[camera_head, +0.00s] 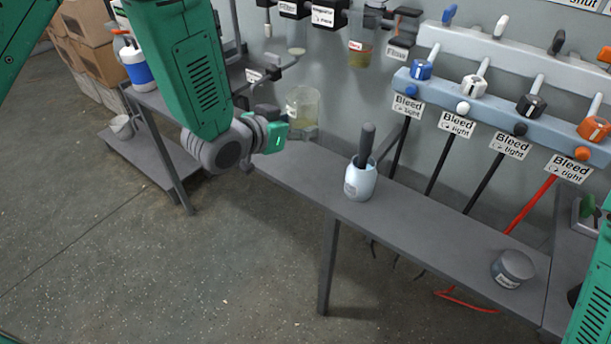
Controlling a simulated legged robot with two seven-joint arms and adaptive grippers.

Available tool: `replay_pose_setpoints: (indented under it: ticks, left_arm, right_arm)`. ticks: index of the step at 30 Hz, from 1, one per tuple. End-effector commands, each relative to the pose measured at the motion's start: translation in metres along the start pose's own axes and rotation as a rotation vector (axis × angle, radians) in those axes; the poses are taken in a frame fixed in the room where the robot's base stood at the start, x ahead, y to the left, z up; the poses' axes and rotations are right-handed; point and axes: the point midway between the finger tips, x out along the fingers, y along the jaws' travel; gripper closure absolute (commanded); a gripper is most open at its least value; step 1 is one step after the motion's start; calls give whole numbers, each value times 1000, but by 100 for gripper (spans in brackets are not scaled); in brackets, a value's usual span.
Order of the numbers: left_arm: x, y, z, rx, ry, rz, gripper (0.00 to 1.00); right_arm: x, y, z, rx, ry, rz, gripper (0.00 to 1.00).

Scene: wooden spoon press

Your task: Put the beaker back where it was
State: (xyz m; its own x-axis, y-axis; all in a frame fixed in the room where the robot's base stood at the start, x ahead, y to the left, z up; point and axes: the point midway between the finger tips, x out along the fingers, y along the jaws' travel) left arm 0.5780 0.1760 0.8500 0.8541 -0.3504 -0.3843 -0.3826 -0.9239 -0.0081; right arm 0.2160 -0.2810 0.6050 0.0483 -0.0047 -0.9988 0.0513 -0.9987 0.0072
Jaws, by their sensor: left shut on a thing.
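A clear beaker (304,103) with a yellowish tint is at the left end of the grey bench, in front of the wall. My left gripper (292,132) is shut on the beaker low on its near side; the fingers are partly hidden by the gripper body. The beaker looks upright. I cannot tell whether its base touches the bench. My right arm shows only as green parts at the right edge, and its gripper is out of view.
A labelled container with amber liquid (361,54) hangs on the wall. A white mortar with a dark pestle (361,184) and a grey jar (513,268) stand on the bench (425,232). Knobs labelled "Bleed tight" (473,86) line the wall. Bench between mortar and jar is clear.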

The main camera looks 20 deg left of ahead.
Motion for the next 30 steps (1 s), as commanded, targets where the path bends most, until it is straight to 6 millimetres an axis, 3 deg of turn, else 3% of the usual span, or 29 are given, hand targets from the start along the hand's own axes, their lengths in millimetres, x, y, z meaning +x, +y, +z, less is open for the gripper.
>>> replay_pose_setpoints:
  ticks: [9,17,22,30]
  left_arm:
    - [24,5,44,8,-4,11,80]
    - [31,4,63,8,-1,10,80]
    - [40,4,86,7,-3,11,80]
    - [42,4,90,8,-1,10,80]
  right_arm:
    - [16,0,0,0,1,0,60]
    - [21,0,1,0,1,0,60]
    - [29,0,1,0,1,0,60]
    - [29,0,1,0,1,0,60]
